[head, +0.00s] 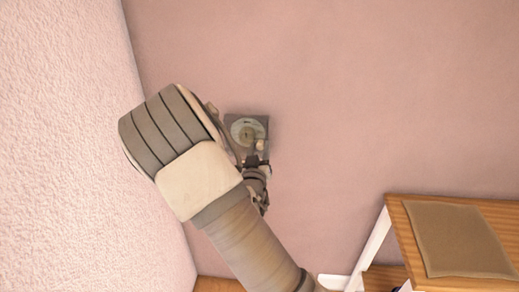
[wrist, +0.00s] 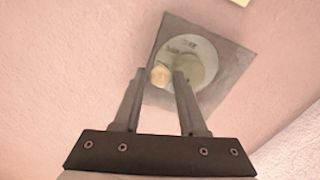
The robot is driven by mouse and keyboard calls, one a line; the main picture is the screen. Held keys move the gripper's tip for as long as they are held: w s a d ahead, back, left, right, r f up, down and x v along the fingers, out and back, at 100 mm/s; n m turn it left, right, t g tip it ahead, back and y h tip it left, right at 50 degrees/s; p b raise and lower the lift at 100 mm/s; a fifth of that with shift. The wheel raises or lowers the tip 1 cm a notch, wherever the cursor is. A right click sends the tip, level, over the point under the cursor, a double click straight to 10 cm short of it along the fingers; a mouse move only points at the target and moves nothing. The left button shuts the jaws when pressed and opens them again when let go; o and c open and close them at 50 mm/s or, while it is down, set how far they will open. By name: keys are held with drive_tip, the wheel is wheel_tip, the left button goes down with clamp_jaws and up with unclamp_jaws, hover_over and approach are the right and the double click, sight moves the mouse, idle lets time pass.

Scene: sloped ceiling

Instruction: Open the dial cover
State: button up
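A square grey plate (wrist: 232,62) is mounted on the pink wall, with a round pale dial (wrist: 203,58) in it and a small tan knob (wrist: 161,76) standing out from it. In the head view the plate (head: 262,122) and its dial (head: 240,127) sit just beyond my arm, which hides part of them. My gripper (wrist: 160,77) has its two fingers apart at the knob, one on each side of it in the picture. I cannot tell whether the fingers touch the knob. In the head view my gripper (head: 257,147) is small and overlaps the lower part of the plate.
A textured pale wall (head: 70,120) meets the pink wall (head: 380,90) in a corner at the left. A wooden stand (head: 490,212) with a white leg and a brown pad (head: 455,240) is at the lower right. The wall right of the plate is bare.

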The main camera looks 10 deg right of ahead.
clamp_jaws()
idle(1.1)
